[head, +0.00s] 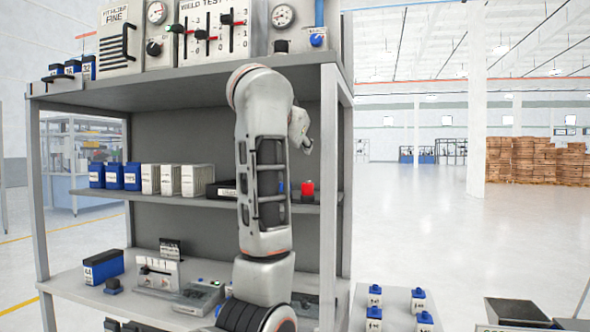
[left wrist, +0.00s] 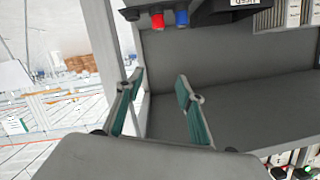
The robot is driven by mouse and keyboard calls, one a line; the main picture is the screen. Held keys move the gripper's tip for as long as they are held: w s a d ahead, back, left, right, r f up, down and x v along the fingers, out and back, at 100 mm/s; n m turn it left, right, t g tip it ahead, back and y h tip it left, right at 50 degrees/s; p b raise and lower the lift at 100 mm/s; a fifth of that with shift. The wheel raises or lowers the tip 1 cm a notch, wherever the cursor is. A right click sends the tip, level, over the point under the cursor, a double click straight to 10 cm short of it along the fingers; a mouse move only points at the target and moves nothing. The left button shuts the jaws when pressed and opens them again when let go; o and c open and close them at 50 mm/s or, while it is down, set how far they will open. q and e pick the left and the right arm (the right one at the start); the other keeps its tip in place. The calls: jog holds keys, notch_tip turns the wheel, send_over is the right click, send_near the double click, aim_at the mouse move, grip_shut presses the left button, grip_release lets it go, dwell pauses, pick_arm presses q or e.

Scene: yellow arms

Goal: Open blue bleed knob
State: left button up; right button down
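The blue knob (head: 317,40) is on the grey gauge panel (head: 291,32) at the right end of the top shelf in the head view. A blue pipe rises above it. My left gripper (left wrist: 157,88) is open, with its two teal fingers apart and nothing between them. In the head view the raised grey arm stands in front of the rack, its end just below the top shelf; the fingers cannot be made out there. The left wrist view is upside down and does not clearly show the blue knob. My right gripper is not in view.
The top shelf edge (head: 200,88) and right post (head: 329,200) are close to the arm. A red knob (head: 307,187) sits on the middle shelf and also shows in the left wrist view (left wrist: 157,20). Boxes (head: 180,180) line that shelf. Open floor lies right.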

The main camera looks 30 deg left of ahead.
pick_arm(q)
notch_tip(320, 180, down, 6)
jog(key=w, duration=0.1)
jog(key=shift+w+a, duration=0.2)
jog(key=shift+w, duration=0.05)
dwell(0.5)
jog(key=s+a+f+m+g, duration=0.1)
jog(key=s+f+g, duration=0.15)
jog(key=f, duration=1.65)
jog(key=s+f+m+g, duration=0.1)
jog(key=s+f+g, duration=0.15)
jog(key=f, duration=1.75)
jog(key=s+f+m+g, duration=0.1)
jog(key=s+f+m, duration=0.1)
jog(key=s+f, duration=1.4)
jog(key=s+d+f+m+g, duration=0.1)
jog(key=s+f, duration=0.3)
jog(key=s, duration=0.4)
jog(key=s+d+f+m+g, duration=0.1)
jog(key=s+f+m, duration=0.1)
jog(key=s+f, duration=0.5)
jog(key=d+f+n+t+h, duration=0.1)
jog(key=d+f+t+h, duration=0.1)
jog(key=d+f, duration=0.3)
jog(key=d+f+n+t+h, duration=0.2)
jog(key=d+f+h, duration=0.3)
jog(key=d, duration=0.6)
jog(key=shift+d+f+h+p, duration=0.25)
jog(key=shift+d+h+p, duration=0.05)
jog(key=shift+p, duration=0.1)
